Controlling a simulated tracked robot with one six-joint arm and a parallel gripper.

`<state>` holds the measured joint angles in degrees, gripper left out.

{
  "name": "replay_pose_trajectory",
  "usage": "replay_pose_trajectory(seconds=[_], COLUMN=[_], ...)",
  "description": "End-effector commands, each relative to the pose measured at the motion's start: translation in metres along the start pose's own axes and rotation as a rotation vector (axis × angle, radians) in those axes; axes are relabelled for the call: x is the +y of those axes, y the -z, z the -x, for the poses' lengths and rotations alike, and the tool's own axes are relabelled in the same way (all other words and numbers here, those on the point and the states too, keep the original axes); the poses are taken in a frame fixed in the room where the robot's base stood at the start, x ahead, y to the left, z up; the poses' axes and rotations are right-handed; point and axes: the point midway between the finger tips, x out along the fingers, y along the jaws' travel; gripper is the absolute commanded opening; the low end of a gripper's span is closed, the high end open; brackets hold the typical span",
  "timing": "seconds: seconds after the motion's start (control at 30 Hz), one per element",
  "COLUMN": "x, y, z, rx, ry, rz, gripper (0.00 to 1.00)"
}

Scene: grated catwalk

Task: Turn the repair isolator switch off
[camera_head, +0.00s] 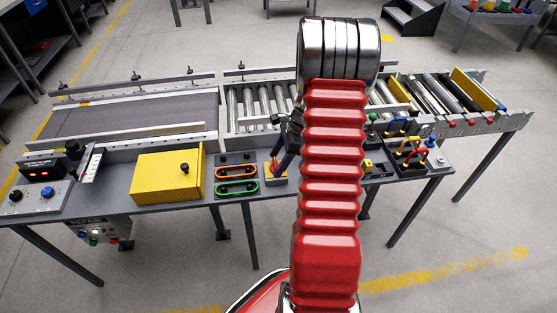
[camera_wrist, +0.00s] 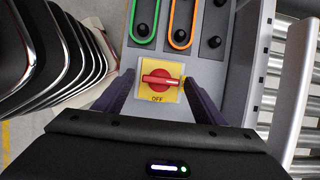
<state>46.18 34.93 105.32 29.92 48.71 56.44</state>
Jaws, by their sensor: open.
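The isolator switch (camera_wrist: 160,80) is a red rotary handle on a yellow plate marked OFF. In the wrist view its handle lies crosswise, left to right. In the head view the switch (camera_head: 270,170) sits on the bench's front panel, partly hidden by my arm. My gripper (camera_wrist: 157,82) is open, with one dark finger on each side of the yellow plate. No contact with the handle can be made out. In the head view my gripper (camera_head: 284,150) shows as dark fingers just above the switch.
Green-rimmed (camera_head: 236,187) and orange-rimmed (camera_head: 236,171) slots lie left of the switch, beside a yellow box (camera_head: 166,176). A box marked REPAIR (camera_head: 88,222) hangs under the bench at left. A roller conveyor (camera_head: 262,101) runs behind.

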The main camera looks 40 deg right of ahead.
Motion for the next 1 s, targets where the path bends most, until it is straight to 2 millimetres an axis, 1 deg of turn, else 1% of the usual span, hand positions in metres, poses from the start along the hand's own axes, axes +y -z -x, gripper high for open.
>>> replay_pose_trajectory(seconds=[0.3,0.87,0.9,1.0], x=[0.0,0.0005,-0.0024,-0.0004], y=[0.0004,0.0007,0.0046,0.0021], z=[-0.0018,-0.0015,-0.0002,-0.001], rx=[0.0,0.0,0.0,0.001], ry=[0.0,-0.001,-0.001,-0.001], rz=[0.0,-0.001,-0.001,0.001], gripper=[0.63,0.24,0.23,0.23])
